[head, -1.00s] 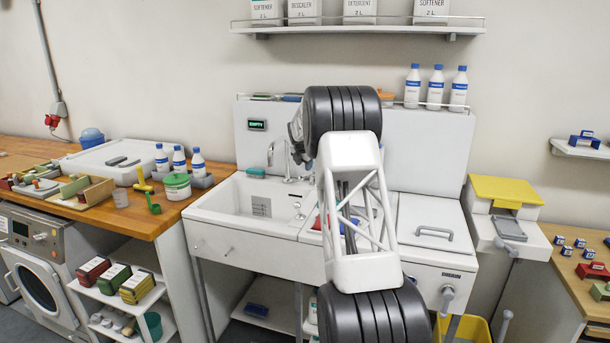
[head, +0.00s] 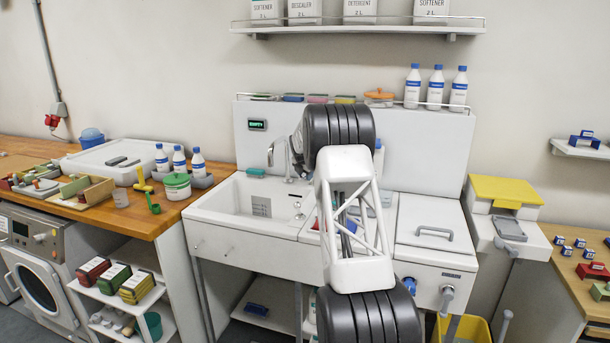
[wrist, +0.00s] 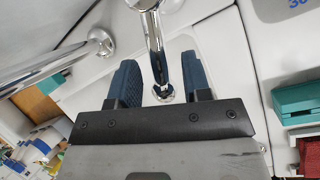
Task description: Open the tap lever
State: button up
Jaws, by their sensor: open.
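In the wrist view, a chrome bar (wrist: 157,50), which looks like the tap lever, runs down from a rounded chrome body at the top edge. My gripper (wrist: 157,70) is open, with one blue ridged finger on each side of the bar. I cannot tell whether either finger touches it. A second chrome pipe (wrist: 62,66) with a round flange lies left of the fingers. In the head view, the curved tap spout (head: 270,153) stands at the back of the white sink (head: 222,205). My arm hides the gripper's fingers there.
A ledge behind the sink holds sponges (head: 293,97) and white bottles (head: 436,88). A small panel (head: 257,125) reads "EMPTY". A wooden counter (head: 180,217) with bottles and tubs stands at left. A lidded white unit (head: 430,213) is at right. The basin's left part looks clear.

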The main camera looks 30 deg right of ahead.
grip_shut()
jog(key=shift+s, duration=0.1)
dwell(0.3)
jog(key=shift+s+d+f+n+t+y, duration=0.2)
jog(key=shift+s+d+n+y, duration=0.3)
jog(key=shift+n, duration=0.7)
jog(key=shift+s+d+f+n+t+y, duration=0.1)
jog(key=shift+s+d+n+t+y, duration=0.35)
jog(key=shift+n, duration=0.75)
jog(key=shift+s+a, duration=0.1)
jog(key=shift+a, duration=0.1)
grip_release()
jog(key=shift+r, duration=0.1)
jog(key=shift+d+r, duration=0.1)
jog(key=shift+d, duration=0.05)
jog(key=shift+r, duration=0.2)
